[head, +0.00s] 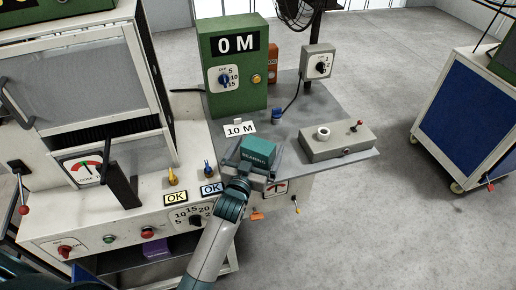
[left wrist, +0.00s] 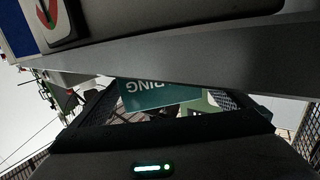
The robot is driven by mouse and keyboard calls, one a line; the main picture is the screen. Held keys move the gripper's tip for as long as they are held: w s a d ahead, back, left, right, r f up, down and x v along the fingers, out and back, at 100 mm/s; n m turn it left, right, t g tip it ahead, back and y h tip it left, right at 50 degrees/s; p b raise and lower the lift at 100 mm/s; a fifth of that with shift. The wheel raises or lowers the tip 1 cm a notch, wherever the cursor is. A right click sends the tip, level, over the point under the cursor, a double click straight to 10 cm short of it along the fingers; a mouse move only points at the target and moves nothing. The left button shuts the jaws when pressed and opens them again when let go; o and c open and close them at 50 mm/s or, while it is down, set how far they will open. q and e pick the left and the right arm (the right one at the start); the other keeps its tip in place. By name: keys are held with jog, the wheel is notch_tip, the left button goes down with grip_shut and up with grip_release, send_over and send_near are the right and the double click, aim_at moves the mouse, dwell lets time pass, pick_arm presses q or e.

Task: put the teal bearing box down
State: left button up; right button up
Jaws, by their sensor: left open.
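The teal bearing box (head: 257,152) sits at the front edge of the grey table top (head: 290,115), in front of the small "10 M" sign. Its dark lettered label faces me. My left gripper (head: 259,160) is around the box with a finger at each side, and the jaws are open. In the left wrist view the teal box (left wrist: 150,95) shows between the open fingers (left wrist: 165,105), partly cut off by a grey edge above. Whether the box's underside fully touches the table is hidden. My right gripper is not in view.
A green "0 M" cabinet (head: 236,70) stands behind the box. A grey box with a white ring (head: 335,142) lies to the right, and a blue knob (head: 277,115) behind. The control panel (head: 130,215) is at left. A blue cart (head: 465,120) stands far right.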

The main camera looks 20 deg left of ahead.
pick_arm(q)
jog(key=shift+s, duration=0.5)
jog(key=s, duration=0.3)
jog(key=s+b, duration=0.1)
jog(key=s, duration=0.2)
jog(key=s+b, duration=0.1)
jog(key=s, duration=0.3)
jog(key=shift+a+r, duration=0.15)
jog(key=shift+r, duration=0.2)
jog(key=shift+s, duration=0.5)
jog(key=shift+r, duration=0.1)
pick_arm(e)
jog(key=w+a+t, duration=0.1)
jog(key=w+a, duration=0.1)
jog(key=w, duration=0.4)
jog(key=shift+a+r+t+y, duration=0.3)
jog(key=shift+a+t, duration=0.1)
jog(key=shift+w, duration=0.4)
